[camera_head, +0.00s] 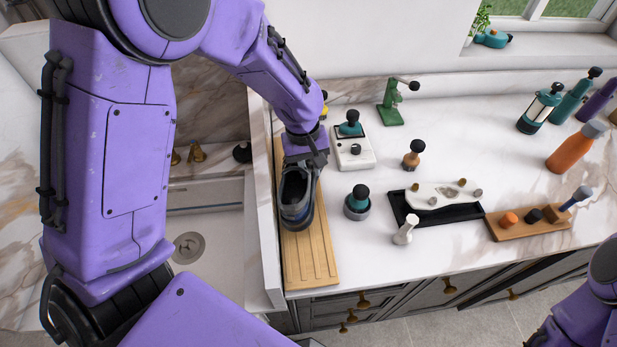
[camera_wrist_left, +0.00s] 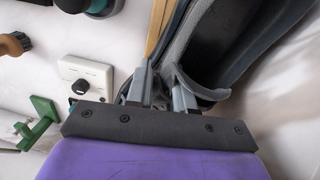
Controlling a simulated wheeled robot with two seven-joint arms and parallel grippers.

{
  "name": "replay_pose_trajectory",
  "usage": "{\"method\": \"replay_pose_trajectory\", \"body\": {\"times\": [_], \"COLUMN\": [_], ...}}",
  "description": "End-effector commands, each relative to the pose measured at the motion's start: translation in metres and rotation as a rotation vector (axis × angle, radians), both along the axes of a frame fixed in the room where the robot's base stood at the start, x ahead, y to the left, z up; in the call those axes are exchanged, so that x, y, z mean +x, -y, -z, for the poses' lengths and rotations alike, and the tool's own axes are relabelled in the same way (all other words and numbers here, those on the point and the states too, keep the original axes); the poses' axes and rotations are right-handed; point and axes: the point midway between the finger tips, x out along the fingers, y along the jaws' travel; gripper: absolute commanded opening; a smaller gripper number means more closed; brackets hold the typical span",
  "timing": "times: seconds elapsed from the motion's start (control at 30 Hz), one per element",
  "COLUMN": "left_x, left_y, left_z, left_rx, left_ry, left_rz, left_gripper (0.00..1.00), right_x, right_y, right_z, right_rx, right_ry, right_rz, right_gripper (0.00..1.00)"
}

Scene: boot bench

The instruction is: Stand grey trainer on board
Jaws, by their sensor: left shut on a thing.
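The grey trainer (camera_head: 297,196) is over the wooden board (camera_head: 309,262) at the left end of the counter, with its opening facing up and its toe toward the front edge. My left gripper (camera_head: 304,160) is shut on the heel end of the trainer. In the left wrist view, the fingers of my left gripper (camera_wrist_left: 165,92) pinch the trainer's rim, and the dark trainer (camera_wrist_left: 215,45) fills the upper right. I cannot tell whether the sole touches the board. My right arm shows at the lower right, but its gripper is out of view.
A black tray (camera_head: 436,214) and a wooden stand (camera_head: 528,229) lie further right. A sink (camera_head: 200,245) is left of the board, behind a raised edge.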

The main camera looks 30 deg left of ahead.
Motion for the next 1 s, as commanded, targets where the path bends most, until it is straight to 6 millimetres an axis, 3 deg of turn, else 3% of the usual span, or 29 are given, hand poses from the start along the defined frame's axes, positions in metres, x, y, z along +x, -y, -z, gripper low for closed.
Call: {"method": "replay_pose_trajectory", "body": {"times": [0.3,0.53,0.57,0.6,0.63,1.0], "left_x": [0.0,0.0,-0.001,-0.001,-0.001,0.0], "left_y": [0.001,0.001,0.001,0.001,0.001,0.002], "left_z": [0.042,0.047,0.048,0.048,0.048,0.046], "left_rx": [0.0,0.001,0.0,0.001,0.001,0.001], "left_ry": [0.0,-0.002,-0.003,-0.003,-0.003,0.0], "left_rz": [0.002,0.002,0.002,0.002,0.002,0.004], "left_gripper": [0.0,0.0,0.29,0.42,0.46,0.46], "right_x": [0.0,0.0,0.0,0.0,0.0,0.0], "right_y": [0.0,0.0,0.0,0.0,0.0,0.0], "right_z": [0.0,0.0,0.0,0.001,0.001,0.0], "right_rx": [0.0,0.0,0.0,0.001,0.001,0.001], "right_ry": [-0.001,-0.001,-0.001,-0.001,-0.001,-0.001], "right_rz": [0.0,0.0,0.0,0.0,0.0,0.0], "right_gripper": [0.41,0.41,0.41,0.41,0.41,0.41]}}
